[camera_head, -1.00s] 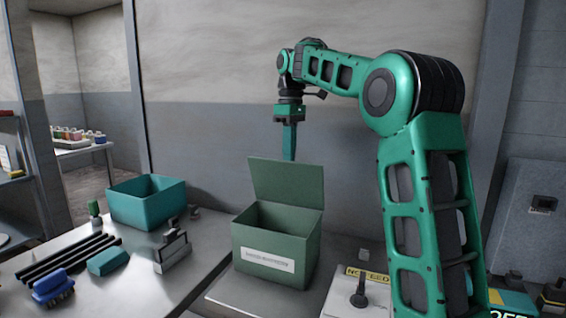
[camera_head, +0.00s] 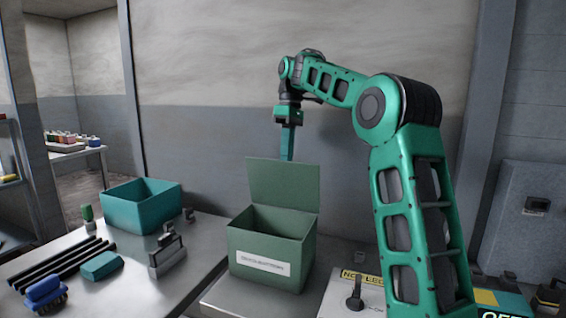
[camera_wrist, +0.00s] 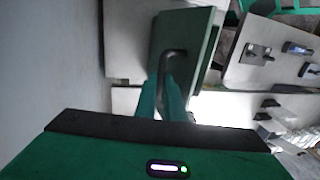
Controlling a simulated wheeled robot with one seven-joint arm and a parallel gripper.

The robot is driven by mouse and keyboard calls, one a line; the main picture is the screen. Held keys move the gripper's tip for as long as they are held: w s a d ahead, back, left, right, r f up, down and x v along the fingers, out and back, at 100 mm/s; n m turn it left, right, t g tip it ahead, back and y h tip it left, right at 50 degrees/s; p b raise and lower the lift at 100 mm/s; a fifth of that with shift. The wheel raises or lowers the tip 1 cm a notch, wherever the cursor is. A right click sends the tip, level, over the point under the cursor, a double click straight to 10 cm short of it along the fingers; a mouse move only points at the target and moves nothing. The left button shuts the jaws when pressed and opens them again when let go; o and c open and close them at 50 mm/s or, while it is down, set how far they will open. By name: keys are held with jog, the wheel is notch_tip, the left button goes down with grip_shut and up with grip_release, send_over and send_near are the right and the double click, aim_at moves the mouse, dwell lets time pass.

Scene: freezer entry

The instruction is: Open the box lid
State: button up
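The green box (camera_head: 245,245) with a white label stands on a metal surface in the head view. Its lid (camera_head: 284,185) stands up nearly vertical at the back edge, and the box mouth is open. My gripper (camera_head: 287,158) points down just above and behind the lid's top edge; whether it touches the lid is unclear. The wrist view shows my gripper's two narrow teal fingers (camera_wrist: 167,85) close together, with a green panel and a dark bent handle-like part (camera_wrist: 175,55) beyond them. Their tips are hard to make out, and nothing is clearly held.
Left of the box are a teal open bin (camera_head: 135,215), a metal-handled tool (camera_head: 167,250), a teal block (camera_head: 102,265), black rods (camera_head: 60,265) and a blue brush (camera_head: 45,292). A labelled switch panel (camera_head: 350,295) is at right. A wall stands close behind.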

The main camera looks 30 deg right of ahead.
jog(key=o, duration=0.4)
jog(key=shift+w+d+f, duration=0.1)
jog(key=shift+f, duration=0.1)
jog(key=shift+o, duration=0.2)
jog(key=shift+r, duration=0.1)
jog(key=shift+r, duration=0.1)
grip_shut()
notch_tip(320, 180, up, 10)
jog(key=d+m+t+h, duration=0.1)
jog(key=m+t+h, duration=0.35)
jog(key=m, duration=1.35)
jog(key=shift+d+x, duration=0.25)
jog(key=shift+x, duration=4.6)
jog(key=shift+s+a, duration=0.6)
jog(key=shift+a, duration=0.2)
jog(key=shift+s+a, duration=0.55)
jog(key=shift+a, duration=0.25)
